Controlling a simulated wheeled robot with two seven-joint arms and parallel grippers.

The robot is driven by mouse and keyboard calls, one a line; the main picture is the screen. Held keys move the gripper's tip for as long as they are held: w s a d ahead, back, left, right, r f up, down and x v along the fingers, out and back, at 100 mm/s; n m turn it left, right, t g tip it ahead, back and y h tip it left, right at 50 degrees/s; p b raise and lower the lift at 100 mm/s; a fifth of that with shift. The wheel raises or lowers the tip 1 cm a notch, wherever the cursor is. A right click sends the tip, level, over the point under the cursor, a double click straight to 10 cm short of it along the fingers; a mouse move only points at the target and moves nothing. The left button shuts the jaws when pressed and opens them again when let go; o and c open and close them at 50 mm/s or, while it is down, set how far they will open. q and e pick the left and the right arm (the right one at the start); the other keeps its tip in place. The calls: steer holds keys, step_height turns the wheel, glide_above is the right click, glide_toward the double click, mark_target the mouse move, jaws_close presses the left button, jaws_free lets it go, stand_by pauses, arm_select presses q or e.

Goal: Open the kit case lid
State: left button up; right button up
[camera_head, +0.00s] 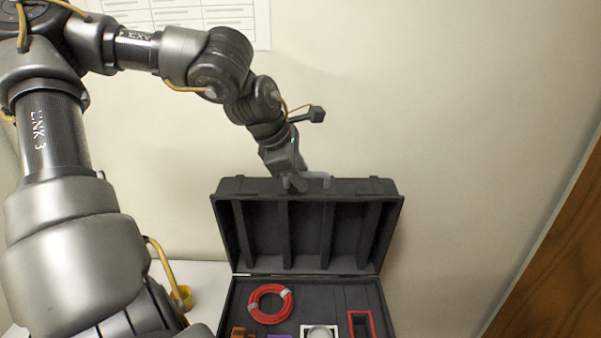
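The black kit case (232,304) stands with its lid (306,236) raised, leaning back near the wall. The lid's ribbed inside faces me. My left gripper (308,183) is at the middle of the lid's top edge, where a grey handle-like piece (320,178) shows beside it. The fingers are small and partly hidden, so I cannot tell whether they are shut on anything. My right gripper is not in view.
In the case base lie a red coiled cable (270,290), a red-framed slot (361,325) and a white-framed round item (319,332). A yellow cup-like item (181,298) stands left on the white surface (207,275). A brown wooden panel (555,270) is at right.

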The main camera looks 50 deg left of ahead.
arm_select(q)
steer(key=shift+s+r, duration=0.15)
steer(key=shift+r, duration=0.1)
steer(key=b+v, duration=0.1)
steer(key=v, duration=0.9)
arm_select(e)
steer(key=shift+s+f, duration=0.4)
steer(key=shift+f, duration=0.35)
arm_select(q)
steer(key=shift+r, duration=0.1)
